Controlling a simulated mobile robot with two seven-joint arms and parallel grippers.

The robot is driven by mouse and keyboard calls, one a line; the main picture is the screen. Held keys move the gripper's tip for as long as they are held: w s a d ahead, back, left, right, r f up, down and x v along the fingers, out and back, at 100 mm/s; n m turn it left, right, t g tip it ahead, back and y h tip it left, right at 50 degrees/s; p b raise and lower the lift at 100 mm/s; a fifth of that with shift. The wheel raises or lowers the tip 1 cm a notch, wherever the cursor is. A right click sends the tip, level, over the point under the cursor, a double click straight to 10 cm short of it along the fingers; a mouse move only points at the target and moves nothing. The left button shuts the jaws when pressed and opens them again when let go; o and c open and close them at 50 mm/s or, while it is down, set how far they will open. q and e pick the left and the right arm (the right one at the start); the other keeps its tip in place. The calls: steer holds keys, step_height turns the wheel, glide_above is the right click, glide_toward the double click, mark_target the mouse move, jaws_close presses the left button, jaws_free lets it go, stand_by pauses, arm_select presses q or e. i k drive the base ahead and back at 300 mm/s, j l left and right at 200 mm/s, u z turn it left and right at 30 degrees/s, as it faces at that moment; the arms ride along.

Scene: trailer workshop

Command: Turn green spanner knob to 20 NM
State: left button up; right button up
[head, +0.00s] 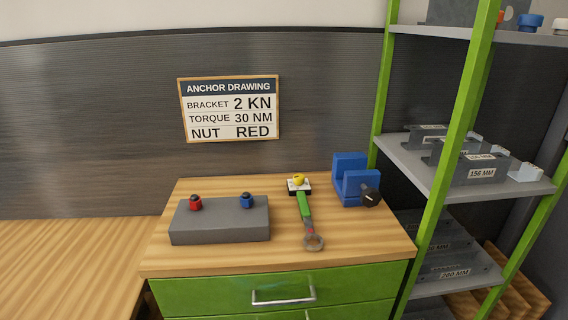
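The green spanner (305,208) lies on the wooden top of a green drawer cabinet. Its ring end (314,242) points towards the front edge. Its yellow knob (298,181) sits on a white dial plate (291,187) at the far end. The dial marks are too small to read. Neither of my grippers is in view, and nothing touches the spanner.
A grey block (220,221) with a red knob (196,203) and a blue knob (246,200) stands left of the spanner. A blue vise (350,182) stands to its right. A wall sign (231,109) reads torque 30 NM. Green-framed shelves (460,165) stand at right.

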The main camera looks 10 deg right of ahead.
mark_target(298, 179)
steer(key=i+j+z, duration=0.25)
steer(key=z, duration=0.2)
steer(key=i+j+z, duration=0.2)
steer(key=j+z, duration=0.2)
steer(key=l, duration=0.1)
